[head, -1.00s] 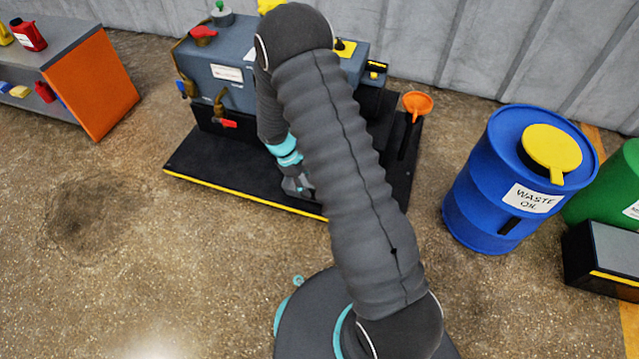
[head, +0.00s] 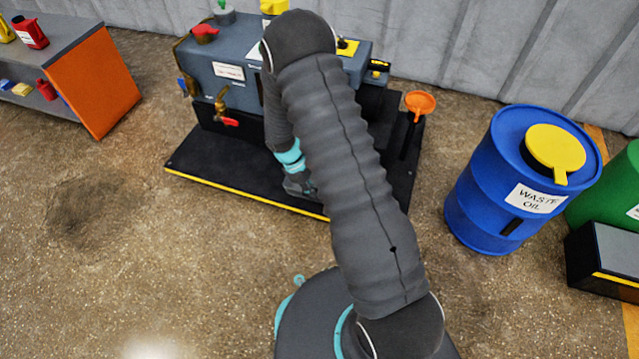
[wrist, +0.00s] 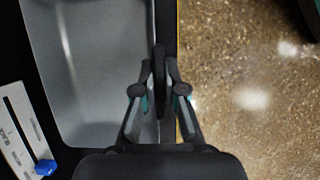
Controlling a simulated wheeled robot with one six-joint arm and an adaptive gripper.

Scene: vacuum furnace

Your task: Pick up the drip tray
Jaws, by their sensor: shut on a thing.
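The drip tray (wrist: 95,75) shows in the wrist view as a grey, shallow, smooth-walled tray, left of centre. A dark upright grip piece stands at its right side, and my gripper (wrist: 160,78) is shut on it, one finger on each side. In the head view my gripper (head: 299,186) is low over the front of the black platform (head: 225,172), partly covered by my arm. I cannot make out the tray in the head view. Whether it is clear of the surface below cannot be told.
A grey machine tank (head: 228,72) with a brass tap (head: 221,101) stands on the platform. An orange funnel (head: 419,103) is at its right. A blue waste oil drum (head: 500,180) stands further right. An orange-ended shelf (head: 95,80) is at left. The floor in front is open.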

